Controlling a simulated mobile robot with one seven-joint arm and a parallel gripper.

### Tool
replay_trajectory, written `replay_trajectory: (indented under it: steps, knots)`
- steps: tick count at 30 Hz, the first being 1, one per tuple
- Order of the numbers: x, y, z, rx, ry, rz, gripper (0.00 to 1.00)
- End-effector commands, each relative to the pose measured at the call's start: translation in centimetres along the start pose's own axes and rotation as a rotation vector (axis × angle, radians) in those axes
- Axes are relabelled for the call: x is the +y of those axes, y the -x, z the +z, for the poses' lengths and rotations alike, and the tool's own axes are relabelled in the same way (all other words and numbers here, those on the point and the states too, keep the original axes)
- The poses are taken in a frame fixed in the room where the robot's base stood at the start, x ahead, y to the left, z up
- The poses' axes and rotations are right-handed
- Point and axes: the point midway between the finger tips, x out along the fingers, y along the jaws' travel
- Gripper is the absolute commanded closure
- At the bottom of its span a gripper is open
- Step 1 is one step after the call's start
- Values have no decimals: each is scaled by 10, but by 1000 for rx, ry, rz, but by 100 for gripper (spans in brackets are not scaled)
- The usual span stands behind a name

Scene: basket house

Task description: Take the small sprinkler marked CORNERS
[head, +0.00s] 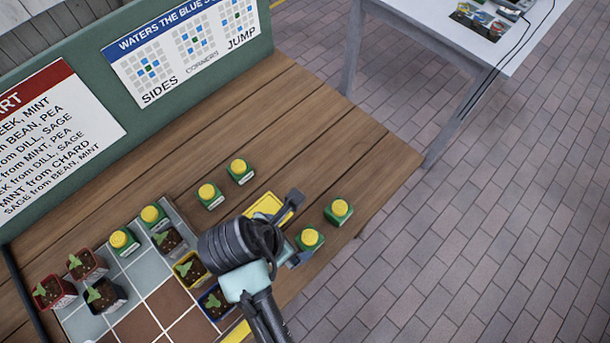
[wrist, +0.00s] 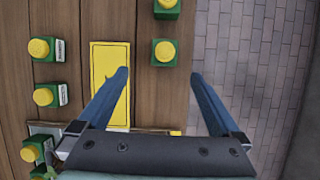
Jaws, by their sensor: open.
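Several small green sprinklers with yellow caps stand on the wooden table. Two stand past the yellow tray, a far one (head: 239,171) and a nearer one (head: 208,195); their side labels are too small to read. Two more stand near the table's right edge, one (head: 339,210) farther out and one (head: 309,238) close beside my gripper. I cannot tell which is marked CORNERS. My gripper (wrist: 159,76) is open and empty, above the table edge. In the wrist view the nearer right-hand sprinkler (wrist: 165,52) shows just beyond and between the fingertips. The left finger overlaps the yellow tray (wrist: 110,60).
A tiled grid (head: 130,265) at lower left holds potted seedlings and two sprinklers (head: 153,216) (head: 123,241). A green board (head: 90,45) with a sprinkler chart (head: 185,45) stands behind. A white table (head: 430,15) is at upper right. Brick floor (head: 480,220) lies right.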

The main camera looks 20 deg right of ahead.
Motion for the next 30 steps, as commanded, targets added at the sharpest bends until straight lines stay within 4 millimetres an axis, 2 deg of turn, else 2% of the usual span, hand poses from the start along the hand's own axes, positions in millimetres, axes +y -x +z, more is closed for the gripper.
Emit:
replay_trajectory:
  steps: [2, 5, 15, 23, 30]
  knots:
    - [-5, 6, 1, 4, 21, -20, 0]
    - [-8, -2, 0, 7, 32, -32, 0]
    - [-10, -62, -1, 7, 30, -30, 0]
    - [-10, -80, 0, 6, 29, -28, 0]
    - [-11, -113, 1, 7, 29, -29, 0]
